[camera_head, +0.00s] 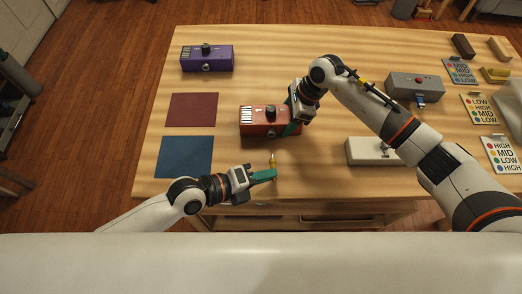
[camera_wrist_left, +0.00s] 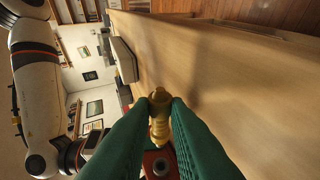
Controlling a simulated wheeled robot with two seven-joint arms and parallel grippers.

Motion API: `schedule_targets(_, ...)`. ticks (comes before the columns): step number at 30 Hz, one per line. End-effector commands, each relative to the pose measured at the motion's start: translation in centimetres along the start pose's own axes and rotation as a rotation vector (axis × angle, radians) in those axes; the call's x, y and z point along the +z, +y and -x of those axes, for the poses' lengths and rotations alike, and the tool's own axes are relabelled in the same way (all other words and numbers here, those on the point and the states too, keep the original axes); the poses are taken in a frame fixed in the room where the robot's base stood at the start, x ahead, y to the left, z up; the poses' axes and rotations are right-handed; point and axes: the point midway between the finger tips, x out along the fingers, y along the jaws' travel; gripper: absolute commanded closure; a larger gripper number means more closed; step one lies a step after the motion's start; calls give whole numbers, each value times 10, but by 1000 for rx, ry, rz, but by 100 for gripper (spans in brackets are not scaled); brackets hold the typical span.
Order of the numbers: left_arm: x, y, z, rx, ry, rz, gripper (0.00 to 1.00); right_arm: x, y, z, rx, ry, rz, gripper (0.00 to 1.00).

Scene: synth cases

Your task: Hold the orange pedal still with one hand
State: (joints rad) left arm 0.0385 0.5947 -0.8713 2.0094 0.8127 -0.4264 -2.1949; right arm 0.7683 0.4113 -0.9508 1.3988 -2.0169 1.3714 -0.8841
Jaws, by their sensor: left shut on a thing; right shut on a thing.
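The orange pedal (camera_head: 258,122) lies near the middle of the table, with a dark knob on top and a striped patch at its left. My right gripper (camera_head: 293,112) is shut on its right end, which the fingers partly hide. My left gripper (camera_head: 272,173) is in front of the pedal and apart from it. It is shut on a small brass-yellow plug (camera_head: 272,158). In the left wrist view the plug (camera_wrist_left: 160,118) stands between the green fingertips, and the pedal (camera_wrist_left: 158,165) shows partly behind it.
A purple pedal (camera_head: 207,58) stands at the back left, above a maroon mat (camera_head: 192,110) and a blue mat (camera_head: 186,157). Printed cards (camera_head: 479,108) line the right side.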

Motion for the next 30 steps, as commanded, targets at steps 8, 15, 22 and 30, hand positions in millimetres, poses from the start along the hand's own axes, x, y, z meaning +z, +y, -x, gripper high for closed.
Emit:
schedule_targets(8, 4, -3, 0, 42, 11, 19, 100, 0, 0, 0, 0, 0, 1, 62)
schedule_targets(15, -17, -2, -9, 42, 11, 18, 100, 0, 0, 0, 0, 0, 1, 62)
schedule_targets(22, -28, -2, -13, 41, 10, 17, 100, 0, 0, 0, 0, 0, 1, 62)
schedule_targets(30, -40, -3, -17, 41, 10, 18, 100, 0, 0, 0, 0, 0, 0, 62)
